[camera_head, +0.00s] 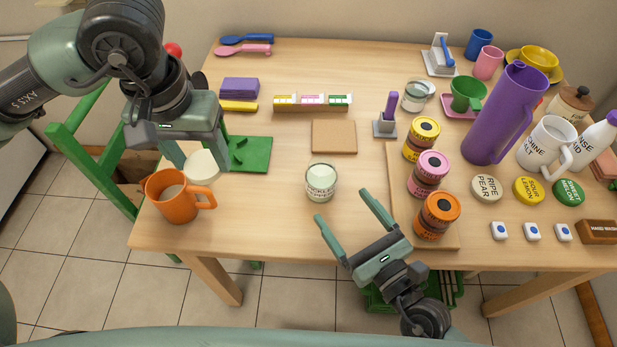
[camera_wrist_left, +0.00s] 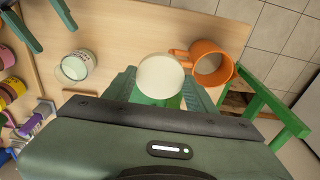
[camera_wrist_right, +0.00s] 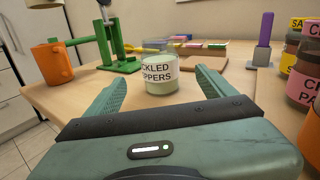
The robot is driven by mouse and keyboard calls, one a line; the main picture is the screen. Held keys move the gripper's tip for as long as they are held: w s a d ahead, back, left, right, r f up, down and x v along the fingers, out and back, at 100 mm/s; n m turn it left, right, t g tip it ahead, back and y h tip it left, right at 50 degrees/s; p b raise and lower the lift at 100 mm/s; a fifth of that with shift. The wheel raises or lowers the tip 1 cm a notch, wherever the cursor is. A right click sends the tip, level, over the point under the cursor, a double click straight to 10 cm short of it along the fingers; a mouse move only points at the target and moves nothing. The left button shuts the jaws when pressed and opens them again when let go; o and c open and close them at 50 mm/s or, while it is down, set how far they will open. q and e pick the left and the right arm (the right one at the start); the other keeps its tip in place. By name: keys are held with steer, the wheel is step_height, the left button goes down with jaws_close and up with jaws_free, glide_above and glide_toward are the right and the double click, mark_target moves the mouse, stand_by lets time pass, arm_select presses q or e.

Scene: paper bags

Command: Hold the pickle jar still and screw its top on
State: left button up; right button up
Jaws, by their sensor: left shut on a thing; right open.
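The pickle jar (camera_head: 320,183) is a small glass jar with pale contents and a white label, standing upright and topless on the table. In the right wrist view the jar (camera_wrist_right: 160,76) shows "CKLED PEPPERS" and stands ahead, between the open fingers' lines. My left gripper (camera_head: 195,160) is shut on a round cream top (camera_head: 204,165), held left of the jar near the orange mug. The top (camera_wrist_left: 160,78) also shows between the fingertips in the left wrist view. My right gripper (camera_head: 350,228) is open and empty, in front of the jar and apart from it.
An orange mug (camera_head: 175,198) stands at the left table corner, close to my left gripper. A green stand (camera_head: 250,154) and a brown square board (camera_head: 334,136) lie behind. The table around the jar is clear.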

mark_target(315, 169)
arm_select(q)
steer(key=shift+w+d+r+n, duration=0.15)
steer(key=shift+d+n, duration=0.3)
steer(key=shift+n, duration=0.45)
arm_select(e)
steer(key=shift+s, duration=0.1)
steer(key=x, duration=1.2)
steer(key=shift+r, duration=0.1)
arm_select(q)
steer(key=w+d+m+g, duration=0.1)
steer(key=w+d+m, duration=0.3)
steer(key=d+m, duration=0.5)
steer(key=w+d+m+g, duration=0.1)
steer(key=w+d+m, duration=0.2)
steer(key=d+m, duration=0.6)
steer(key=m, duration=1.6)
steer(key=shift+w+r+g, duration=0.35)
steer(key=shift+w+g, duration=0.05)
